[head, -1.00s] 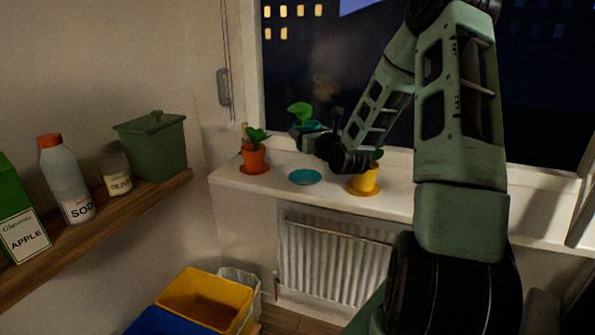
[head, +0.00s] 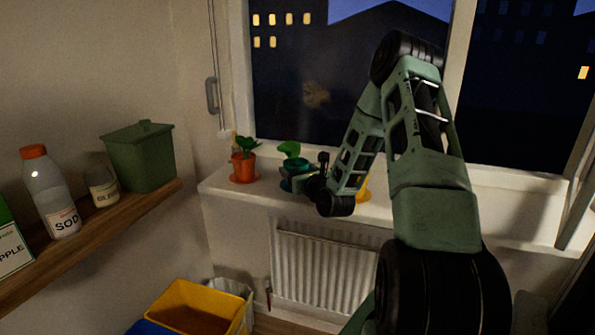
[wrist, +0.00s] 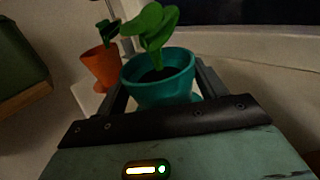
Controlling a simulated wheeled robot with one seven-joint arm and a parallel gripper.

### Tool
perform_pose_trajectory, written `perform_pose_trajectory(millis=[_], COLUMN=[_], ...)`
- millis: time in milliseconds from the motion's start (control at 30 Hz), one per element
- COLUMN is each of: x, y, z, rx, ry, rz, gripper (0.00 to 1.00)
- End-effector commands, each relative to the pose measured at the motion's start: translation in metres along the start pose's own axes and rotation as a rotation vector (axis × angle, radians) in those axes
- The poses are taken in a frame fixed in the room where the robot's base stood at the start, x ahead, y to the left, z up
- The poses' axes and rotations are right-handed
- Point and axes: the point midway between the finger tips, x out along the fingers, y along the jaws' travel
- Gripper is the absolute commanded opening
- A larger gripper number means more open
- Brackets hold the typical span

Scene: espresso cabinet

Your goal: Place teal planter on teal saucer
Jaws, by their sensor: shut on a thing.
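The teal planter (head: 294,166) holds a green leafy plant and is upright at the windowsill. In the wrist view the planter (wrist: 160,88) sits between the two fingers of my gripper (wrist: 163,80), which is shut on it. In the head view my gripper (head: 300,180) comes to it from the right. The teal saucer (head: 286,187) is mostly hidden; only a sliver of its left edge shows below the planter. I cannot tell whether the planter touches it.
An orange pot (head: 243,167) on an orange saucer stands just left on the sill (head: 215,188). A yellow pot (head: 364,190) is partly hidden behind my arm. The window is behind. A radiator (head: 320,268) is below, and a shelf with bottles is at left.

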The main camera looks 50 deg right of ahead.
Motion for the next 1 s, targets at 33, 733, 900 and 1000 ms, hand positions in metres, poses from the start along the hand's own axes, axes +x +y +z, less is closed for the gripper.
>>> perform_pose_trajectory(millis=[33, 733, 900, 1000], x=[0.000, -0.010, -0.043, -0.067], y=[0.000, 0.000, -0.001, -0.001], z=[0.001, -0.001, -0.003, -0.003], rx=[0.000, 0.001, 0.002, 0.003], ry=[-0.003, 0.002, 0.004, 0.004], rz=[0.000, 0.000, -0.003, -0.003], gripper=[0.36, 0.92, 0.92, 0.92])
